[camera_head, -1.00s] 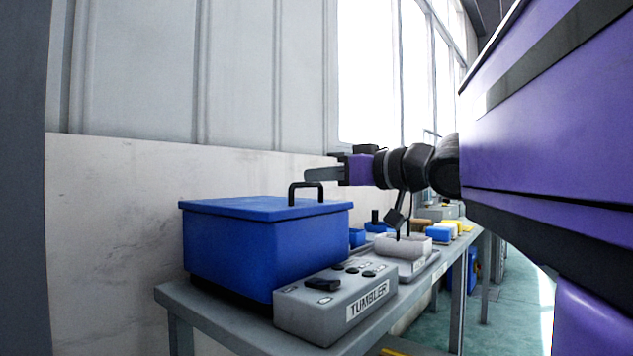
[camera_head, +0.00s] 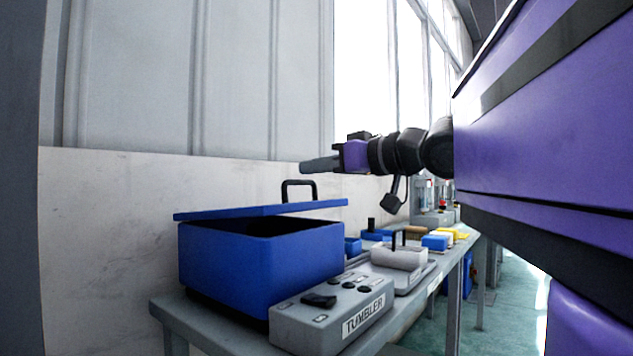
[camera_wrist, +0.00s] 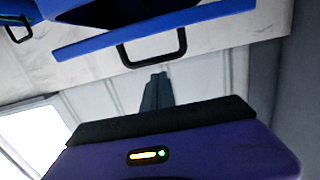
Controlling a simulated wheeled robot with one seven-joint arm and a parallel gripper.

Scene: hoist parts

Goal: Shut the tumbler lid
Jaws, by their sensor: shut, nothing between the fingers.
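The blue tumbler box (camera_head: 255,258) stands on the grey bench. Its blue lid (camera_head: 260,209) is partly raised, with a dark gap under its near edge. A black handle (camera_head: 299,182) stands on the lid. My gripper (camera_head: 304,166) is shut and empty, just above the handle in the head view. In the wrist view, my gripper's closed fingertips (camera_wrist: 158,76) point toward the handle (camera_wrist: 152,62) and the lid edge (camera_wrist: 150,32); I cannot tell whether they touch.
The grey control box marked TUMBLER (camera_head: 330,312) sits in front of the blue box. A grey tray with a pale block (camera_head: 398,257) and several coloured parts lie farther along the bench. A pale wall (camera_head: 110,240) stands behind. Free space lies above the bench.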

